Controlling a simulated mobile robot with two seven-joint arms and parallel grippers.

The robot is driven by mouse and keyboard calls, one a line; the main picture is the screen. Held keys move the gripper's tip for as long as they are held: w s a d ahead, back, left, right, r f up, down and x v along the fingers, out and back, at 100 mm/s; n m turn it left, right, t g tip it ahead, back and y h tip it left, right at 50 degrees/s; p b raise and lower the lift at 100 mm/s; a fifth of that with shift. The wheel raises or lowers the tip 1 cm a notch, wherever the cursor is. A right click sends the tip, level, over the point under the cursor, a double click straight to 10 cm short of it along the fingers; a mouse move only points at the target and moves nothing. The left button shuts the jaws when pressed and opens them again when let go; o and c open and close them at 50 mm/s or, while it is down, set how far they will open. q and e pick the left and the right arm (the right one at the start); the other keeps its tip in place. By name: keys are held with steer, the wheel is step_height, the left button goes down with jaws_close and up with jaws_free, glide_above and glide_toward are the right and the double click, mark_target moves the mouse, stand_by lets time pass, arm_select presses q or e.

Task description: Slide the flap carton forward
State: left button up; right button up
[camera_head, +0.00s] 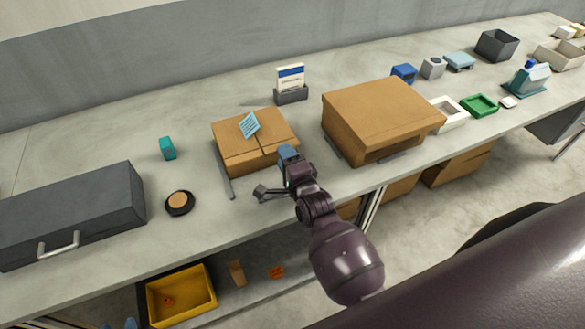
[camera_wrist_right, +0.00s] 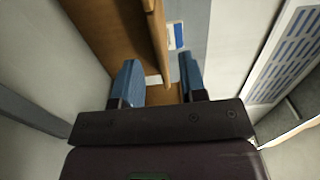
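Two brown cartons stand on the grey counter. The smaller carton (camera_head: 235,151) has closed top flaps with a seam, and a light blue slotted card (camera_head: 249,125) lies on it. The larger carton (camera_head: 380,108), to its right, has a dark opening low in its front. My right gripper (camera_head: 287,158) is at the smaller carton's front right corner, in the gap between the cartons. In the right wrist view its blue fingers (camera_wrist_right: 160,85) are apart, with a brown cardboard edge (camera_wrist_right: 158,45) showing beyond and between them. Contact cannot be told. My left gripper is not in view.
Thin dark strips (camera_head: 224,177) lie on the counter (camera_head: 110,150) beside the cartons. A card holder (camera_head: 291,94) stands behind. A dark case (camera_head: 75,208), round black dish (camera_head: 180,203) and teal block (camera_head: 167,148) are left. A white tray (camera_head: 449,114) sits close right of the larger carton.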

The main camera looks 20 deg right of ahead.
mark_target(254, 141)
steer(key=shift+w, duration=1.6)
jaws_close()
